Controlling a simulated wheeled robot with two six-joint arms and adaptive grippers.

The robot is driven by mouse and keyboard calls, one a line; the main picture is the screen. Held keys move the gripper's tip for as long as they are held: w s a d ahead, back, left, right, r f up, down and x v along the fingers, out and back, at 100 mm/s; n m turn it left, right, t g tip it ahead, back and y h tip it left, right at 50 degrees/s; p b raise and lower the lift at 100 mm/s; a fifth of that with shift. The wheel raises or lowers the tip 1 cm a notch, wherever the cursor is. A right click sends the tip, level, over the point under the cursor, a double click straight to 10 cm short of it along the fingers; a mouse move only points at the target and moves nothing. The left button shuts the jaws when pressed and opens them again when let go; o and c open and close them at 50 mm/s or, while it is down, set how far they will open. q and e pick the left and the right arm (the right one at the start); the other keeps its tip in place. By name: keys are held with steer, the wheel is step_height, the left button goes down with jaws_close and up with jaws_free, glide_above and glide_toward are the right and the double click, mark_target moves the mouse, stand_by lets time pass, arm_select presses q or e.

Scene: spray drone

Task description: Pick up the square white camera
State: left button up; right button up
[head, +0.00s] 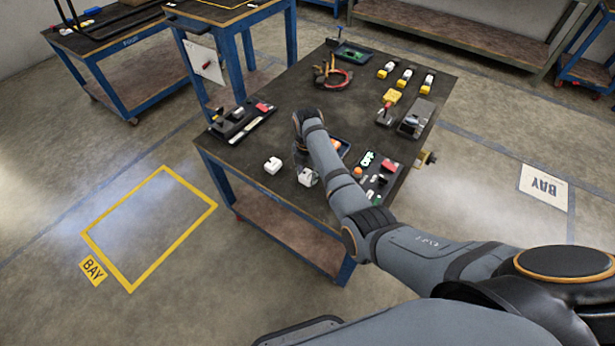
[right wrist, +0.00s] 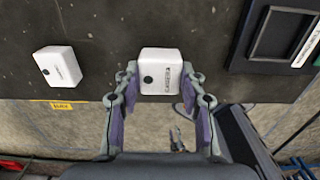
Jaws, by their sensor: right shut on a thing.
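A white, box-shaped camera (right wrist: 160,72) with a dark round lens and dark lettering is between the fingers of my right gripper (right wrist: 159,80), which is shut on it. My left gripper is not in view.
The dark table (head: 290,110) also holds a black device (head: 238,122) at left, a blue tray (head: 341,147) partly behind my arm, small coloured parts, and yellow-and-white items (head: 405,76) at the back right. The middle of the table is mostly clear.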

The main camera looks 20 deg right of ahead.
steer(key=s+d+r+p, duration=0.4)
steer(key=s+d+r, duration=0.4)
steer(key=s+r, duration=0.2)
steer(key=shift+s+r+p, duration=0.3)
steer(key=shift+s+r, duration=0.05)
steer(key=shift+s, duration=0.5)
